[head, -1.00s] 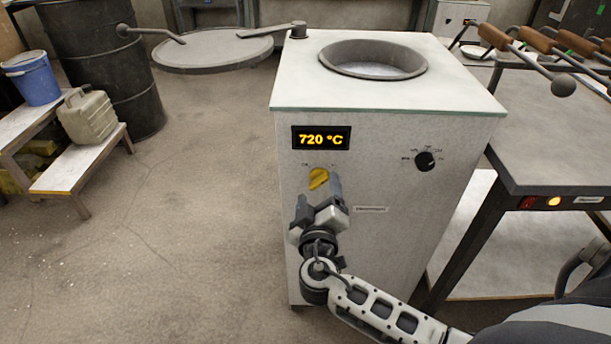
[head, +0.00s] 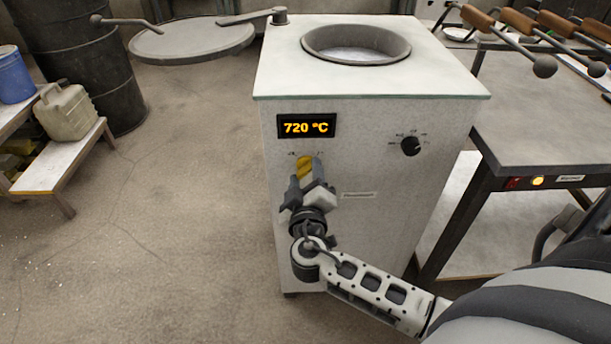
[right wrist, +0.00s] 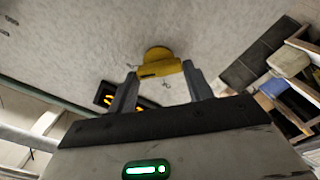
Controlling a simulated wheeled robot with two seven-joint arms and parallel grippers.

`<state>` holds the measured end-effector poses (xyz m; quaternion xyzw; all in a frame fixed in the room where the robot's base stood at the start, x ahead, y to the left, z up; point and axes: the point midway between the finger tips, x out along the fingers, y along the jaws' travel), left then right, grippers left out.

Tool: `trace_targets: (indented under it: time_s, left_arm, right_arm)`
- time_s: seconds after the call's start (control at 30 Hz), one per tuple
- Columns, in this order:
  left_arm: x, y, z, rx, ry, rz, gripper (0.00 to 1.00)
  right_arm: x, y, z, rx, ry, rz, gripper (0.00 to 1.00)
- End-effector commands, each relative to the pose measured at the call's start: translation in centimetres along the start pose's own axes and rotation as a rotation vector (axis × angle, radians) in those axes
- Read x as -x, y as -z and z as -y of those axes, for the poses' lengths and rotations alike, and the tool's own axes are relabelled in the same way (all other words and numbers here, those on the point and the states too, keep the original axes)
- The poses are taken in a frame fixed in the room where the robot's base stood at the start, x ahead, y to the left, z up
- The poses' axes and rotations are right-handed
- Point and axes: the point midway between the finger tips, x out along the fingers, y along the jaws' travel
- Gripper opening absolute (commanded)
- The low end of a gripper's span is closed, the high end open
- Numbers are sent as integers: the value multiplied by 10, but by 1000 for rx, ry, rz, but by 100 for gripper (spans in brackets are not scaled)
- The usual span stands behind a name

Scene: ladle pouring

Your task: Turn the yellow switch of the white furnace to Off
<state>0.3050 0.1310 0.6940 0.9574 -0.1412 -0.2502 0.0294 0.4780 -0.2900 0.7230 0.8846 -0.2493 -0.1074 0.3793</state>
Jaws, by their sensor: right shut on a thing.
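The white furnace (head: 350,225) stands in the middle of the head view, with a lit display (head: 306,126) reading 720 °C. The yellow switch (head: 304,162) is on its front panel below the display; small marks beside it are too small to read. My right gripper (head: 306,176) is at the switch, its two fingers on either side of the knob and shut on it. In the right wrist view the yellow switch (right wrist: 157,56) shows between the fingertips (right wrist: 159,69). The knob's lower part is hidden by the fingers in the head view. My left gripper is not in view.
A black knob (head: 411,146) is on the same panel, to the right. The furnace's open crucible (head: 356,45) is on top, its round lid (head: 192,40) swung left. A dark table (head: 540,130) with ladles stands close at right.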

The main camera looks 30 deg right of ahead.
Motion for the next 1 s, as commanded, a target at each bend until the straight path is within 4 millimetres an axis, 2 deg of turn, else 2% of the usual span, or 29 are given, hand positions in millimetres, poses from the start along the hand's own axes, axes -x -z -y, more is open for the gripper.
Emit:
trace_targets:
  time_s: [0.27, 1.0]
  left_arm:
    - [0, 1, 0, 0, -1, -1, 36]
    - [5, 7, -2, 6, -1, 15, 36]
  right_arm:
    - [0, 1, 1, 143, 0, -1, 28]
    - [0, 1, 3, 835, 0, -2, 28]
